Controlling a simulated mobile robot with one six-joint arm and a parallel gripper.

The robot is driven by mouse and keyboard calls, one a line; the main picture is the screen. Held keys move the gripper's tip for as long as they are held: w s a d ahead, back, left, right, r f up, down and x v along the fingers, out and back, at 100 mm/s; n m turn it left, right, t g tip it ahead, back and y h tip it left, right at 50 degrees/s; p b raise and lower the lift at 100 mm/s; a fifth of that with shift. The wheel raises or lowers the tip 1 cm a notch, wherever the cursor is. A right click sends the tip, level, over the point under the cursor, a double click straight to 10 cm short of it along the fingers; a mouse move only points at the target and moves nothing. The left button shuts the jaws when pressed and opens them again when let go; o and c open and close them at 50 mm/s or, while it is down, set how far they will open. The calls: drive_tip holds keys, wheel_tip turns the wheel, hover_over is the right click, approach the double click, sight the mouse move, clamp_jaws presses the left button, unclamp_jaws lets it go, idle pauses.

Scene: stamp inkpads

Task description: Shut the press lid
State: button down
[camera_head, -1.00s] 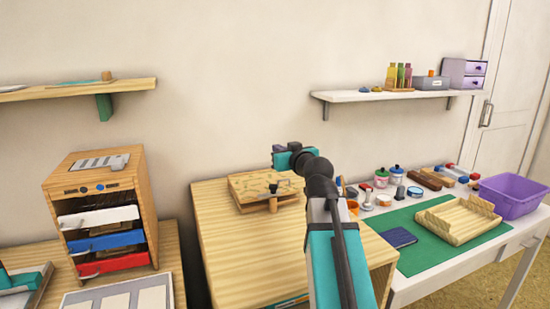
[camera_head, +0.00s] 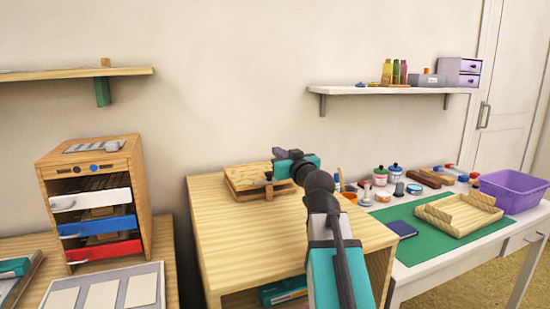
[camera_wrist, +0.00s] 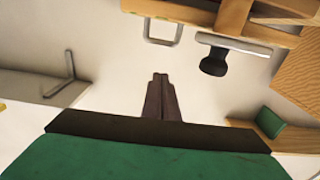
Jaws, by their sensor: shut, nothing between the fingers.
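The press (camera_head: 240,188) is a low, pale wooden box on top of the wooden cabinet, with a light wooden board and a small black knob (camera_head: 268,176) at its front. How far its lid stands open is hard to tell. My gripper (camera_head: 284,154) is above the press's right end and partly covers it. In the wrist view, the dark fingers (camera_wrist: 160,85) are together and empty. There the wooden press parts (camera_wrist: 190,10) are at the top, and the black knob on a pale bar (camera_wrist: 214,62) is right of the fingertips, apart from them.
The wooden cabinet top (camera_head: 235,235) is clear in front of the press. A drawer unit (camera_head: 95,200) stands at the left. A white desk at the right holds jars, a green mat (camera_head: 425,245), a wooden tray (camera_head: 460,225) and a purple bin (camera_head: 508,190). Wall shelves (camera_head: 380,91) are above.

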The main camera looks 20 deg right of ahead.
drive_tip(key=shift+s+f+b, duration=0.35)
drive_tip(key=shift+f+b, duration=0.4)
drive_tip(key=shift+s, duration=0.2)
drive_tip(key=s+b, duration=1.1)
drive_tip(key=s, duration=0.2)
drive_tip(key=shift+s+a+f, duration=0.25)
drive_tip(key=shift+a+f, duration=0.1)
drive_tip(key=shift+a, duration=0.05)
idle(0.9)
drive_tip(key=shift+s, duration=0.15)
idle(0.6)
